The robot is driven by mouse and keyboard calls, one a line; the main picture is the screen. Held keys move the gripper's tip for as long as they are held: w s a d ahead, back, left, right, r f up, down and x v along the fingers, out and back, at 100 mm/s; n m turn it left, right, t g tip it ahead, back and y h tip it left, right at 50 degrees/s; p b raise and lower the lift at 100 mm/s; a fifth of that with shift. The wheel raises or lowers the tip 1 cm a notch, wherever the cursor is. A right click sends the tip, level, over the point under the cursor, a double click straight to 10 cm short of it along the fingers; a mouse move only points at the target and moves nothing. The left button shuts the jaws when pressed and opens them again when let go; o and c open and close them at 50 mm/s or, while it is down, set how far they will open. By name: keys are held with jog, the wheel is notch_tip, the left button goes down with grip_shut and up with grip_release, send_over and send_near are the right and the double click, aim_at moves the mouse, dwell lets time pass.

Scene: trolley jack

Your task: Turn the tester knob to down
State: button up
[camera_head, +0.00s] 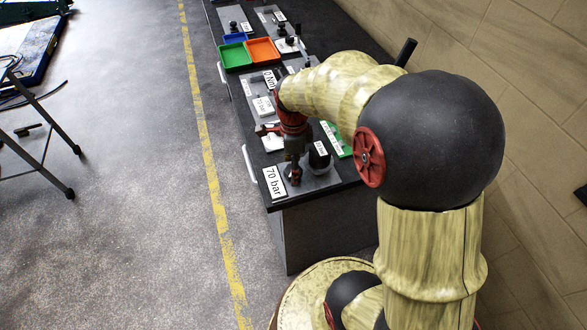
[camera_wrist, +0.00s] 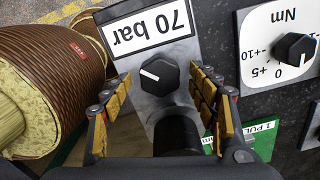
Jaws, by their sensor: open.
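A black hexagonal knob (camera_wrist: 158,76) with a white pointer mark sits on a grey metal plate (camera_wrist: 180,96) beside a white "70 bar" label (camera_wrist: 150,28). In the head view my gripper (camera_head: 293,176) is over the plate near the "70 bar" label (camera_head: 274,182) and largely hides the knob.
A black cylinder (camera_wrist: 178,134) stands on the same plate between my fingers. A white Nm dial with a black knob (camera_wrist: 295,48) is to the right. Orange (camera_head: 262,51) and green (camera_head: 235,56) trays are farther along the bench.

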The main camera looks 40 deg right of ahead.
jog(key=shift+f, duration=0.15)
jog(key=shift+c, duration=0.7)
jog(key=c, duration=1)
